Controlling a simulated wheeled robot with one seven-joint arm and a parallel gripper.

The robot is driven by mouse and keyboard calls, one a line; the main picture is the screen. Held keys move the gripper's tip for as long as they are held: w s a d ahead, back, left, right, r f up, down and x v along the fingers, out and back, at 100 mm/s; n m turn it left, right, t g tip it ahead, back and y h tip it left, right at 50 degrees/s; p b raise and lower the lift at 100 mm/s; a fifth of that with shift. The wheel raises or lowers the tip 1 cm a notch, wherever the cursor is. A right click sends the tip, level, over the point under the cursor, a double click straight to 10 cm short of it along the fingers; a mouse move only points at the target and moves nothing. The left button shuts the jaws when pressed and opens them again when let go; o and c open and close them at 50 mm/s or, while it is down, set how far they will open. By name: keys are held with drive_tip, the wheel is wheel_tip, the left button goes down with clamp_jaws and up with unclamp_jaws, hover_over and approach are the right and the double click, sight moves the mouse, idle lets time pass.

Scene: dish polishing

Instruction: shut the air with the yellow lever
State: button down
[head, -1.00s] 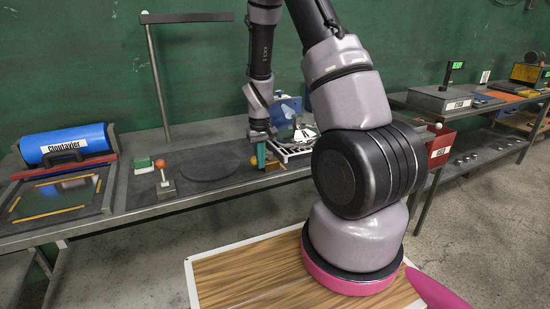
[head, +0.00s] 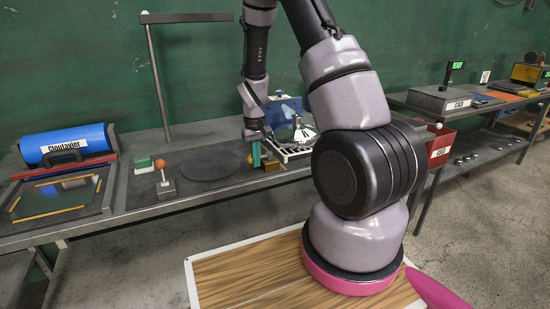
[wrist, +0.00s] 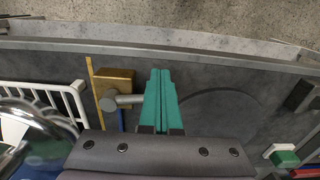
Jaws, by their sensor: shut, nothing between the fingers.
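In the wrist view the yellow lever (wrist: 92,75) is a thin straight bar along the left side of a brass valve block (wrist: 117,80). A grey round stub (wrist: 125,101) sticks out of the block toward my fingers. My gripper (wrist: 160,72) has teal fingers pressed together with nothing between them. It is just right of the block and stub, and I cannot tell whether it touches the stub. In the head view my gripper (head: 256,154) is low over the bench beside the brass block (head: 272,166); the lever is not clear there.
A white rack (head: 296,150) and a blue machine (head: 283,110) stand close by. A dark round disc (head: 208,168) lies on the bench left of my gripper.

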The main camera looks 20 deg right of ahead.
drive_tip(key=shift+w+a, duration=0.3)
drive_tip(key=shift+w, duration=0.3)
drive_tip(key=shift+w+a, duration=0.3)
drive_tip(key=shift+w, duration=0.2)
drive_tip(key=shift+s, duration=0.6)
drive_tip(key=s+a+r, duration=0.2)
drive_tip(key=s+r, duration=0.3)
drive_tip(key=r, duration=0.2)
drive_tip(key=shift+a, duration=0.4)
idle(0.5)
